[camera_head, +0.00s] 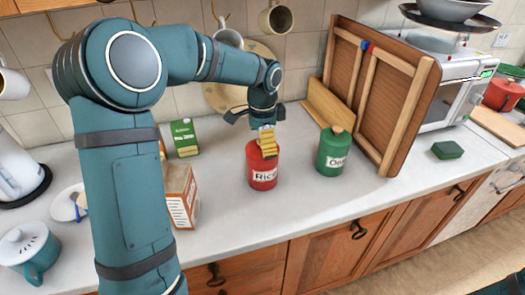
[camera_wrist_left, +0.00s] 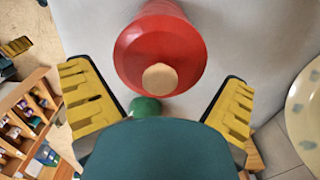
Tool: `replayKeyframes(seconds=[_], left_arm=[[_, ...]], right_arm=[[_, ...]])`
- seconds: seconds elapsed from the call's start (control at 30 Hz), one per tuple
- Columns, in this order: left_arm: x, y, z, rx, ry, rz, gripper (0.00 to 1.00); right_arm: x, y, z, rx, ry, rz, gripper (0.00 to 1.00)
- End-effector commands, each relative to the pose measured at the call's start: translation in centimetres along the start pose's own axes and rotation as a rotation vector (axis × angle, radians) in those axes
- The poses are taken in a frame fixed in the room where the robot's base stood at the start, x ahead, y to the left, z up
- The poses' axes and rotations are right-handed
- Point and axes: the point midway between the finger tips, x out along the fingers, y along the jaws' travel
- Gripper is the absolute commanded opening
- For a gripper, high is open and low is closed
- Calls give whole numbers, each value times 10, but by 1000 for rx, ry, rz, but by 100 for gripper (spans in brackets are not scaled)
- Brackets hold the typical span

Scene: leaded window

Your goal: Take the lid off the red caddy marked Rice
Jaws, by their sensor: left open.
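The red caddy marked Rice (camera_head: 263,178) stands upright on the worktop in the head view. My left gripper (camera_head: 266,148) is just above its top, coming from behind, and its yellow fingers hide part of the lid. In the left wrist view the red lid (camera_wrist_left: 135,58) shows from above with a pale wooden knob (camera_wrist_left: 160,79). The left gripper (camera_wrist_left: 157,84) is open, one finger on each side of the knob, with nothing held; I cannot tell whether anything touches. My right gripper is not in view.
A green caddy (camera_head: 333,155) stands to the right of the red one, near a leaning wooden panel (camera_head: 372,85). A cardboard carton (camera_head: 181,197) and a green carton (camera_head: 184,138) stand to the left. The worktop in front of the red caddy is clear.

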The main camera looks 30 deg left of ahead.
Motion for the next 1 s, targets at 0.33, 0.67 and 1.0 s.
replayKeyframes(seconds=[0.33,0.67,1.0], left_arm=[[7,0,0,0,0,0,96],[8,0,1,0,-1,1,0],[4,0,0,0,-1,0,0]], right_arm=[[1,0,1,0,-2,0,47],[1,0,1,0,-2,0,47],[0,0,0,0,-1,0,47]])
